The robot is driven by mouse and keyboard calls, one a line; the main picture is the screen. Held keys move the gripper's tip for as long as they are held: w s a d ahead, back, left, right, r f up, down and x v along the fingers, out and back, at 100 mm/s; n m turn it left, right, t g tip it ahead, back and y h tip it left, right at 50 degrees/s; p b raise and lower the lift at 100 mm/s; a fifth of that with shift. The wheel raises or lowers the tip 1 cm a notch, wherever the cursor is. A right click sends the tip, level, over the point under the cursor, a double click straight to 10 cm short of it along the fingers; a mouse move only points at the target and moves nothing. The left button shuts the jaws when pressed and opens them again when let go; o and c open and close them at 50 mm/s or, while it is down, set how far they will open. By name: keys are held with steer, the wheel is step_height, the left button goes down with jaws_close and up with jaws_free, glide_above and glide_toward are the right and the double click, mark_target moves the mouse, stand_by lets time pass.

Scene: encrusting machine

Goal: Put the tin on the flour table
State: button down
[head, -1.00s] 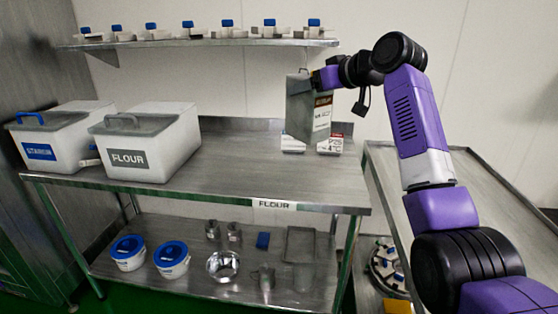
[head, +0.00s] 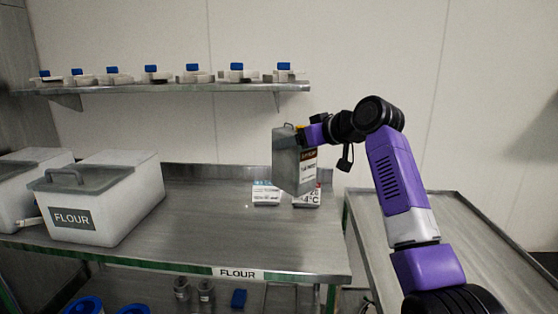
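The tin (head: 293,164) is a grey rectangular can with a dark and white label and a top handle. My gripper (head: 302,133) is at the tin's upper edge and appears shut on it; the fingertips are small and partly hidden. The tin is upright with a slight tilt, in front of the small white boxes in the picture, and appears held above the table. The flour table (head: 215,222) is a steel table with a FLOUR label on its front edge. Its middle is bare.
A FLOUR bin (head: 100,205) and another bin (head: 15,200) stand at the table's left. Small white boxes (head: 266,193) stand at the back right. A wall shelf (head: 180,87) with several blue-topped items is above. Another steel table (head: 440,240) is at the right.

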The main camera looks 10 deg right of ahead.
step_height(320, 180, down, 17)
stand_by(0.8)
steer(key=shift+c, duration=0.8)
jaws_free()
steer(key=shift+f, duration=0.35)
steer(key=shift+r, duration=0.15)
steer(key=v, duration=1.2)
